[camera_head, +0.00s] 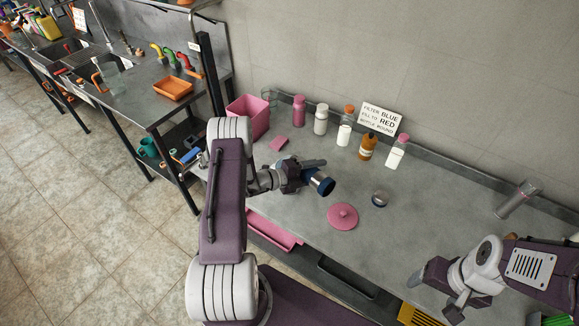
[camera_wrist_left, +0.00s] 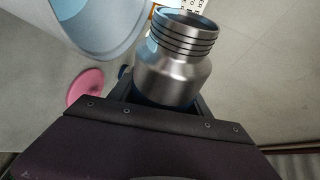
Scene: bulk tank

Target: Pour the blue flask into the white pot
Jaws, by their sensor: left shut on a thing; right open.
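My left gripper (camera_head: 309,179) is shut on the blue flask (camera_head: 322,183) and holds it tilted above the counter. In the left wrist view, a steel body with a ridged, open neck (camera_wrist_left: 178,62) shows between the jaws, with blue at its edges. My right gripper (camera_head: 440,289) is open and empty near the counter's front right. No vessel is clearly recognisable as the white pot.
A pink round lid (camera_head: 343,217) lies on the counter (camera_head: 300,215) below the flask. Several bottles stand along the wall, including a brown bottle (camera_head: 367,146), near a sign (camera_head: 381,118). The counter's middle right is clear.

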